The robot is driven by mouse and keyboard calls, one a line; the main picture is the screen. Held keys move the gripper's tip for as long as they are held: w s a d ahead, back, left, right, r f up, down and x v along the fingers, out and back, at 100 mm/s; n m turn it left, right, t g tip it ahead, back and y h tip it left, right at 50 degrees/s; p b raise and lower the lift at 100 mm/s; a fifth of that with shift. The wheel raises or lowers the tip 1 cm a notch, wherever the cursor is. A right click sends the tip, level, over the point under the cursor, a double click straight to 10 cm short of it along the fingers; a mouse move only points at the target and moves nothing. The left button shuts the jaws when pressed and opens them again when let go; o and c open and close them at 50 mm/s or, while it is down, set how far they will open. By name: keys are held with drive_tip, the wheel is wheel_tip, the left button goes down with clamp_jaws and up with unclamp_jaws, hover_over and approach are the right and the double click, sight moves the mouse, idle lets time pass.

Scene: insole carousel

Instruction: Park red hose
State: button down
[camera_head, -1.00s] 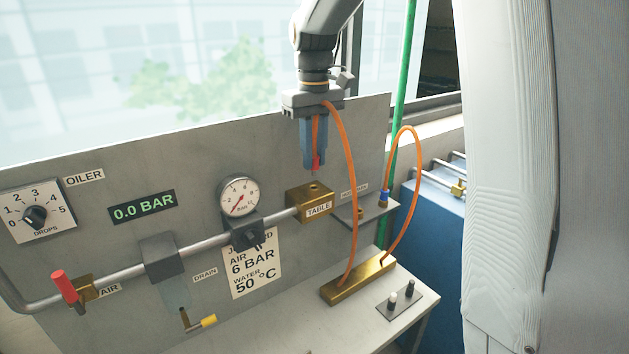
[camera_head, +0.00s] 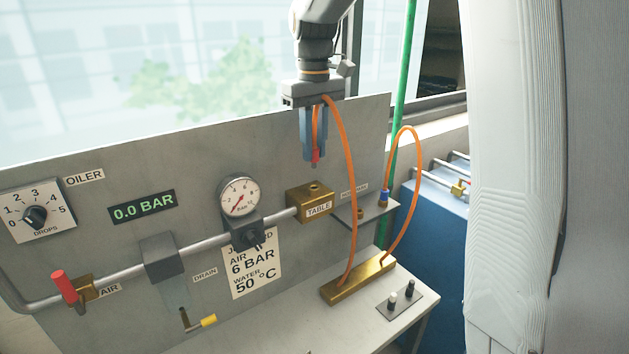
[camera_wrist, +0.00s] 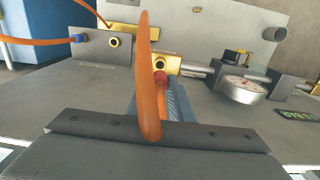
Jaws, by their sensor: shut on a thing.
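The red-ended hose is an orange hose with a red tip (camera_head: 316,157). My gripper (camera_head: 314,145) is shut on it and holds it in the air, above and slightly left of the brass TABLE block (camera_head: 313,204). The red tip points down, apart from the block. In the wrist view the red end (camera_wrist: 161,78) shows between the blue-grey fingers, with the hose looping in front. The grey parking shelf (camera_head: 372,210) is to the right; it has a bare brass socket (camera_head: 361,214). A blue-collared hose end (camera_head: 384,196) sits upright at its other spot.
Both orange hoses run to a brass manifold (camera_head: 357,278) on the bench. A pressure gauge (camera_head: 239,197), a red-handled air valve (camera_head: 64,287) and a yellow drain handle (camera_head: 208,321) line the pipe. A white ribbed panel (camera_head: 515,170) stands at right.

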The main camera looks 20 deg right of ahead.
sight(314, 139)
drive_tip(key=shift+r, duration=3.05)
drive_tip(key=shift+f, duration=0.1)
